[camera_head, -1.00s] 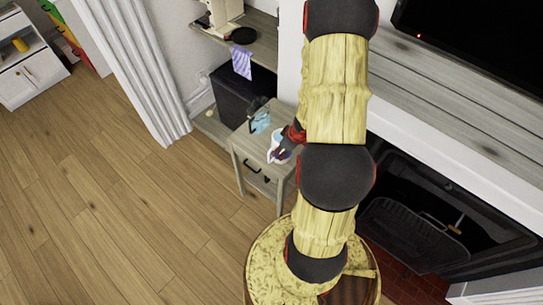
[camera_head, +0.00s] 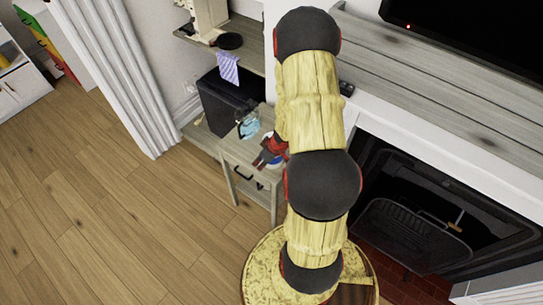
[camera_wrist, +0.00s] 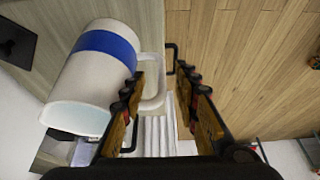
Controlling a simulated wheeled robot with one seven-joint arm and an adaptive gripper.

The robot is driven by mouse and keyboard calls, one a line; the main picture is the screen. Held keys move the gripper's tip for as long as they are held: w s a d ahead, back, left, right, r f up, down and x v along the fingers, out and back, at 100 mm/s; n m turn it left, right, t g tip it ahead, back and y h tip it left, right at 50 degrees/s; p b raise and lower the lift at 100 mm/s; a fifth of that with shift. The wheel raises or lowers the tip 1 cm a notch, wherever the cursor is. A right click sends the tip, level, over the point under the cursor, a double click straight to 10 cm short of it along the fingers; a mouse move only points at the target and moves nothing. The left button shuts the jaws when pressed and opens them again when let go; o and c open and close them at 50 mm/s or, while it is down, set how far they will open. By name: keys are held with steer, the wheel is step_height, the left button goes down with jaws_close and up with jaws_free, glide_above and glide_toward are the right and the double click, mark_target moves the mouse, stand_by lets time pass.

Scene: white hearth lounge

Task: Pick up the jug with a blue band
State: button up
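The jug is white with a broad blue band (camera_wrist: 105,45). It fills the left of the wrist view, and its pale handle (camera_wrist: 153,92) sticks out to the right. My gripper (camera_wrist: 160,82) is open, with one finger on each side of the handle; the left finger is close to the jug's wall. I cannot tell if a finger touches it. In the head view my gripper (camera_head: 269,150) is over the small grey side table (camera_head: 240,152), and only a bit of the jug (camera_head: 274,164) shows beneath it.
A light-blue see-through vessel with a dark handle (camera_head: 249,126) stands behind the jug on the table. A black box-shaped unit (camera_head: 228,100) is behind the table. The fireplace (camera_head: 415,220) is to the right. The wooden floor (camera_head: 110,215) at left is clear.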

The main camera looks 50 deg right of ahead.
mark_target(260, 163)
steer(key=b+x, duration=0.1)
steer(key=x, duration=0.2)
steer(key=shift+a+f, duration=0.1)
steer(key=shift+f, duration=0.15)
steer(key=shift+r, duration=0.1)
steer(key=c, duration=0.3)
jaws_close()
steer(key=shift+w, duration=0.1)
stand_by(0.5)
